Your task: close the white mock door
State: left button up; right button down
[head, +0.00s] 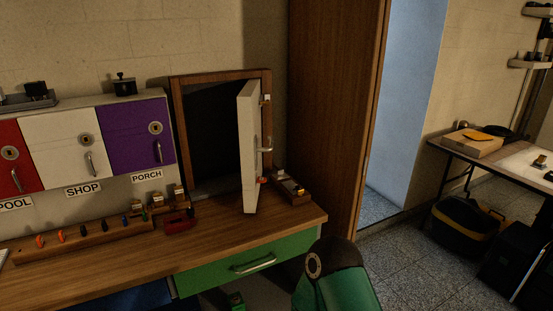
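The white mock door (248,150) stands open in its wooden frame (179,130), swung out toward me and seen nearly edge-on. The dark opening (213,130) shows to its left. A metal lever handle (265,149) sticks out on the door's right side, with a small orange piece (263,180) below it. Neither of my grippers can be made out. A green and black link of my arm (335,275) comes up at the bottom, right of the drawer and apart from the door.
A wooden block with small items (292,188) lies on the bench (210,222) right of the door. A key rack (85,241) and red box (178,218) lie left. A tall wooden panel (332,110) stands at right. The green drawer (225,275) is below.

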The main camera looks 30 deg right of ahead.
aim_at(249, 108)
jog(key=k, duration=0.95)
jog(key=z, duration=0.75)
jog(key=i, duration=0.95)
jog(key=u, duration=0.05)
jog(key=k, duration=0.35)
jog(key=u, duration=0.45)
jog(key=i, duration=0.75)
jog(key=z, duration=0.5)
